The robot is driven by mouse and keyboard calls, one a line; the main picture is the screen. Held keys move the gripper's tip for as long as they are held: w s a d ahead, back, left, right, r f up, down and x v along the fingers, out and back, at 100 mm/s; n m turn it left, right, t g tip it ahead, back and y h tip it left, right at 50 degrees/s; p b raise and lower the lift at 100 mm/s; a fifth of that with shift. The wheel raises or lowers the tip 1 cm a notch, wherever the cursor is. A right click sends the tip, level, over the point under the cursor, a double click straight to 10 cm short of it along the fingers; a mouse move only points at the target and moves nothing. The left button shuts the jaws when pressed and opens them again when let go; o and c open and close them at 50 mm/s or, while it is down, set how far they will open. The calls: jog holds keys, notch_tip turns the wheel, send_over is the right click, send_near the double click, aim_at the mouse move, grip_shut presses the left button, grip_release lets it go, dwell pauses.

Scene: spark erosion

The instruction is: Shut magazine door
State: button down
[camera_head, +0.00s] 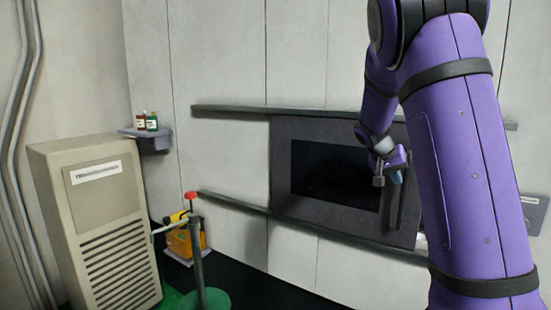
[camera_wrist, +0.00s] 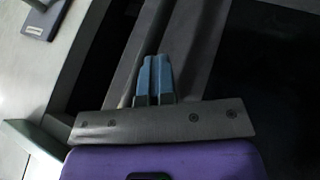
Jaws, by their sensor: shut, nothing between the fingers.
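The magazine door (camera_head: 284,165) is a dark grey sliding panel with a black window (camera_head: 330,172). It sits between an upper and a lower rail on the pale wall. An upright bar handle (camera_head: 394,208) stands near its right edge. My gripper (camera_head: 396,177) is at the upper part of this handle. In the wrist view my gripper's blue fingers (camera_wrist: 155,77) are shut together and empty. A grey bar (camera_wrist: 190,45) runs diagonally behind them; I cannot tell whether they touch it. My arm hides part of the door's right side.
The upper rail (camera_head: 230,109) and lower rail (camera_head: 233,203) extend left of the door. A beige vented cabinet (camera_head: 100,220), a shelf with small bottles (camera_head: 147,122), and a post with a red knob (camera_head: 191,196) stand left. A small panel (camera_head: 534,212) is far right.

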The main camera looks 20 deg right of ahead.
jog(key=s+d, duration=1)
jog(key=s, duration=0.4)
jog(key=shift+s+d, duration=0.2)
jog(key=shift+d, duration=0.1)
jog(key=shift+s, duration=0.1)
